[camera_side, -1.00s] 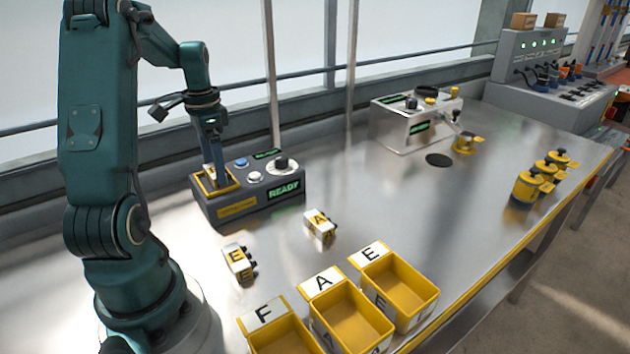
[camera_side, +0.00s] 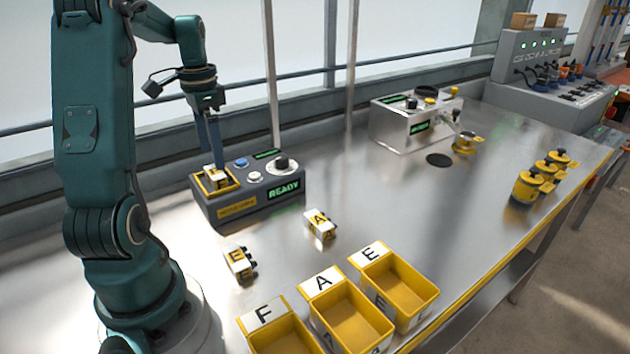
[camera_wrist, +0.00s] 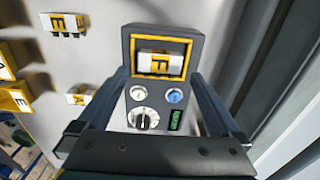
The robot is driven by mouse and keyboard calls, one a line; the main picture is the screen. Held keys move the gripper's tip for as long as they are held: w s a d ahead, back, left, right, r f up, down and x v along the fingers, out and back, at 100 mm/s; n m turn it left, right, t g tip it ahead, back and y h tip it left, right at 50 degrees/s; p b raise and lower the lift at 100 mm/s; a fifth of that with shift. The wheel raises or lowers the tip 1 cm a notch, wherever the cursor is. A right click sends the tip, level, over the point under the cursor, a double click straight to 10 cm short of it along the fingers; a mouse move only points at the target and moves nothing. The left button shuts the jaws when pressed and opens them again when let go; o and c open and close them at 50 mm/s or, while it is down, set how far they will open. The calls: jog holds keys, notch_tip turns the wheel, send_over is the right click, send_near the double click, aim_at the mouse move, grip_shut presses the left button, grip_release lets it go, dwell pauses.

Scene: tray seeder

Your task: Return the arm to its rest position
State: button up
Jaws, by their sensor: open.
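My gripper (camera_side: 209,158) is open and empty, just above the grey control box (camera_side: 245,212). Its two fingers (camera_wrist: 160,78) stand apart on either side of the box in the wrist view. A white and yellow lettered block (camera_side: 217,178) sits in the yellow-framed square recess on the box, below the fingertips and apart from them. It also shows in the wrist view (camera_wrist: 160,63); its letter is hard to read. The box's display reads READY.
An E block (camera_side: 239,263) and an A block (camera_side: 319,224) lie on the metal table (camera_side: 400,215). Yellow bins F (camera_side: 264,314), A (camera_side: 322,283) and E (camera_side: 369,255) stand in front. A silver machine (camera_side: 405,130) and several yellow pots (camera_side: 528,188) stand further right.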

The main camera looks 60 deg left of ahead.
jog(key=w+d+r+m+t+y, duration=0.15)
jog(key=d+r, duration=0.25)
jog(key=d, duration=0.4)
jog(key=w+d+r+m+t, duration=0.1)
jog(key=w+d+r+m, duration=0.25)
jog(key=d, duration=0.45)
jog(key=s+d+f+n+t+h, duration=0.1)
jog(key=s+d+f+n+t, duration=0.2)
jog(key=s+d+n, duration=0.2)
jog(key=s+d, duration=0.3)
jog(key=d, duration=0.3)
jog(key=shift+f, duration=0.2)
jog(key=shift+h, duration=0.25)
